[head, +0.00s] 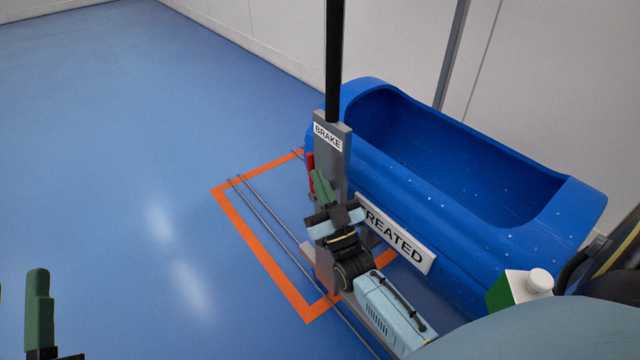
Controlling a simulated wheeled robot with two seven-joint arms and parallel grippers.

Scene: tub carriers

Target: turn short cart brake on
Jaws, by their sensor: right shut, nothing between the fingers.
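A grey post (333,150) with a BRAKE label stands at the near end of a cart carrying a large blue tub (440,190). A red lever (311,172) sits on the post's left side, below the label, and is partly hidden by my gripper. My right gripper (321,186) is shut and empty, its green fingers right beside the lever; I cannot tell if they touch it. My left gripper (38,305) shows only as green finger parts at the bottom left, far from the cart, and I cannot tell its opening.
A sign (396,238) reading "REATED", its start hidden, hangs on the cart's side. An orange outline (262,252) and thin rails (270,226) mark the floor beneath. A white and green carton (522,287) is at the lower right. Blue floor (130,150) on the left is clear.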

